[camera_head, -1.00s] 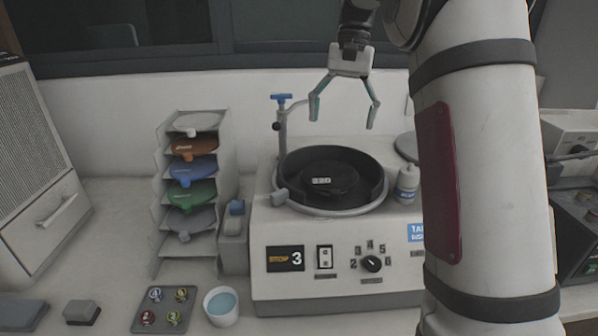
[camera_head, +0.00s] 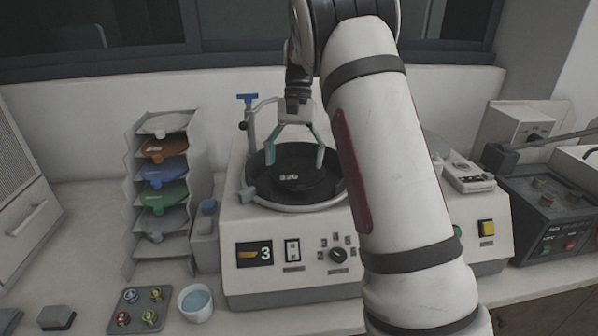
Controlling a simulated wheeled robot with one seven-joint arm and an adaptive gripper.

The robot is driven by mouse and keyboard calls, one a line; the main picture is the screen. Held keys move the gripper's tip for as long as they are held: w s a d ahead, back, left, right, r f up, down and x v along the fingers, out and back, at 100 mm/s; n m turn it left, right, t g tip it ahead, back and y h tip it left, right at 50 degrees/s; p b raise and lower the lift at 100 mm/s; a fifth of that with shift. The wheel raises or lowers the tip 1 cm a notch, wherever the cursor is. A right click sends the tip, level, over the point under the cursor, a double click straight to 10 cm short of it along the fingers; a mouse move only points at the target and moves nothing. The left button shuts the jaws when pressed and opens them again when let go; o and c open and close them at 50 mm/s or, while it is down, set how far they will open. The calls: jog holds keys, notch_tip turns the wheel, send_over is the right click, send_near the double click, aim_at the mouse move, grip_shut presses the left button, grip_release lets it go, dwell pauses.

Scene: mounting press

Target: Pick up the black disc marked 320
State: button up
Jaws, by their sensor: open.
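The black disc marked 320 (camera_head: 288,187) lies flat inside the round dark bowl of the machine (camera_head: 257,203), with its white number facing up. My gripper (camera_head: 295,164) hangs from above with its two fingers spread, over the far part of the bowl. The fingertips are close to the disc's far side; I cannot tell whether they touch it. Nothing is held between the fingers. The right side of the bowl is partly hidden behind my arm.
A blue-handled tap post (camera_head: 248,125) stands at the bowl's back left. A rack (camera_head: 128,215) of coloured discs stands left. A white cup (camera_head: 195,303) and a small tray of samples (camera_head: 139,322) sit in front. Another machine (camera_head: 560,215) is at the right.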

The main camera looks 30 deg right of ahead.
aim_at(298, 174)
jog(key=shift+w+p+x, duration=0.15)
jog(key=shift+p+x, duration=0.35)
jog(key=shift+x, duration=0.85)
jog(key=shift+w+p+x, duration=0.2)
jog(key=shift+p+x, duration=0.3)
jog(key=shift+x, duration=0.85)
jog(key=shift+d+f, duration=0.1)
jog(key=shift+f, duration=0.05)
jog(key=shift+c, duration=0.4)
grip_shut()
